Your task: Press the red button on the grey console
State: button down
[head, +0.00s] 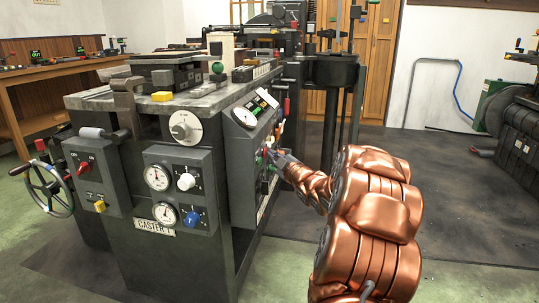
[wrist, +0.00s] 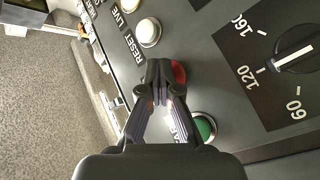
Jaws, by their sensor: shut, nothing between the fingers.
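The grey console (wrist: 215,75) fills the right of the wrist view, with labels, round buttons and a dial. The red button (wrist: 180,74) shows partly behind my gripper's fingertips; the fingers hide its left part. My gripper (wrist: 162,72) is shut and empty, its tips right over or against the red button. I cannot tell whether they touch it or whether it is pushed in. In the head view my gripper (head: 272,153) reaches the console (head: 243,165) on the right side of the dark machine.
A green button (wrist: 205,127) sits close below the fingers and a white button (wrist: 148,32) above them. A black dial (wrist: 295,50) is to the right. The machine (head: 170,255) labelled CASTER 1 has gauges and a handwheel (head: 48,188).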

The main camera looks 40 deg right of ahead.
jog(key=shift+s, duration=0.15)
jog(key=s+d+p, duration=0.2)
jog(key=s+d, duration=0.1)
jog(key=s, duration=0.2)
jog(key=shift+d, duration=0.3)
dwell(0.5)
jog(key=shift+a, duration=0.1)
dwell(0.6)
